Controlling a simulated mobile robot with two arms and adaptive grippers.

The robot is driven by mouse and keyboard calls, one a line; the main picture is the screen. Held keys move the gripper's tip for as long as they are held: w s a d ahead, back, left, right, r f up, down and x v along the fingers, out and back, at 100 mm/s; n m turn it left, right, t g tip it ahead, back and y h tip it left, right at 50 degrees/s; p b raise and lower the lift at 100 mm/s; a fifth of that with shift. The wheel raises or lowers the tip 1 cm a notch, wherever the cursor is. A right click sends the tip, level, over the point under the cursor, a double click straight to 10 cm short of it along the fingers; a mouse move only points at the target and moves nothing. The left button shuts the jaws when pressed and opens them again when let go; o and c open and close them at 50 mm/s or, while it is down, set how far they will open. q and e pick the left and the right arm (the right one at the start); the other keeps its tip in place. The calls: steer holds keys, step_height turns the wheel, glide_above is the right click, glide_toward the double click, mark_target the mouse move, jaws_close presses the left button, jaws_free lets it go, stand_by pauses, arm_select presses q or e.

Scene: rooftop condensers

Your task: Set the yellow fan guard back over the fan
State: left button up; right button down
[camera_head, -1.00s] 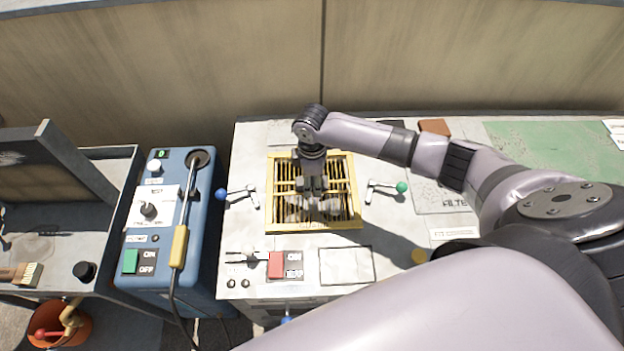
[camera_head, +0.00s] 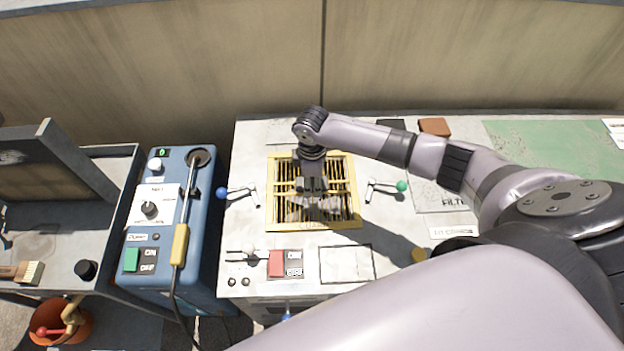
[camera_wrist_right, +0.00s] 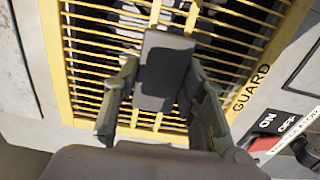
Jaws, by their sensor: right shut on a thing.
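The yellow fan guard (camera_head: 355,205), a square frame with thin bars, is at the fan opening in the pale unit top. It looks roughly level; I cannot tell whether it touches the surface all round. Grey fan parts (camera_head: 328,208) show through its bars. In the right wrist view the guard (camera_wrist_right: 85,98) fills the upper middle, with GUARD lettered along its right edge. My right gripper (camera_head: 312,190) is over the guard's middle, shut on it; a dark grey block (camera_wrist_right: 167,70) shows between its fingers in the wrist view. My left gripper is out of view.
A blue-knobbed lever (camera_head: 222,193) and a green-knobbed lever (camera_head: 402,187) flank the guard. A red ON/OFF switch (camera_head: 276,264) is in front. A blue control box (camera_head: 200,240) stands left, beside a grey bench (camera_head: 60,245). A wall (camera_head: 180,75) rises behind.

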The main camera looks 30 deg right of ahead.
steer(key=c, duration=0.9)
jaws_free()
steer(key=shift+c, duration=0.2)
step_height(320, 180, up, 12)
